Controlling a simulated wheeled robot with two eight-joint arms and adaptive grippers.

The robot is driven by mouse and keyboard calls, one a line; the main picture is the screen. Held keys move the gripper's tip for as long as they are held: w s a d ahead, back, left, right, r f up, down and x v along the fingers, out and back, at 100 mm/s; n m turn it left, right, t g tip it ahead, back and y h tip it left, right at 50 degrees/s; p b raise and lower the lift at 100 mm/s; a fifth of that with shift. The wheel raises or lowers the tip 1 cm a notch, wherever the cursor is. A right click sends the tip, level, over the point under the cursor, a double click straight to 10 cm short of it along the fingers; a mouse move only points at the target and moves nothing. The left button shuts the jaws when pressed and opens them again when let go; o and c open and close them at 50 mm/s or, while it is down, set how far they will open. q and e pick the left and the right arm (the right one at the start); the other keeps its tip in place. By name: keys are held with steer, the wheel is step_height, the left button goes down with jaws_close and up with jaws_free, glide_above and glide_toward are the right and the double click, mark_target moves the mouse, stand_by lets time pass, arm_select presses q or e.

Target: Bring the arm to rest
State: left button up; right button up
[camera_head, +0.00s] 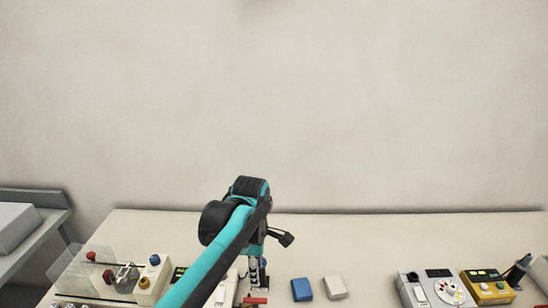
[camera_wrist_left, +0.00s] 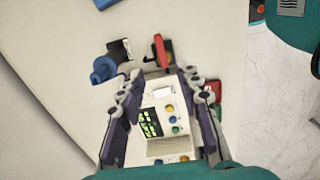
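My left arm (camera_head: 215,255) is teal and black and reaches up from the bottom edge in the head view, its wrist bent down over the table. My left gripper (camera_wrist_left: 162,112) shows in the wrist view with its two dark fingers spread wide apart. Between the fingers, a cream box (camera_wrist_left: 160,120) with a green-lit display and coloured knobs shows beyond them; no finger visibly clamps it. In the head view the arm partly hides the left gripper and this part of the table. My right gripper is in neither view.
The pale table (camera_head: 380,240) holds a clear-covered apparatus (camera_head: 100,270) at left. A blue block (camera_head: 302,289) and a whitish block (camera_head: 335,287) lie right of the arm. A grey meter (camera_head: 435,288) and a yellow box (camera_head: 487,286) stand farther right. The table behind the blocks is clear.

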arm_select(q)
steer(key=s+a+f+m+t+b, duration=0.1)
steer(key=s+a+f+m+t, duration=0.2)
steer(key=s+a+m, duration=0.3)
steer(key=s+a+f+m+t+b, duration=0.2)
steer(key=s+a+f+m+t, duration=0.2)
steer(key=s+m, duration=0.4)
steer(key=a+m, duration=0.1)
steer(key=m, duration=0.2)
steer(key=shift+a+f+m, duration=0.3)
steer(key=shift+a+f, duration=0.05)
steer(key=shift+f, duration=0.05)
stand_by(0.6)
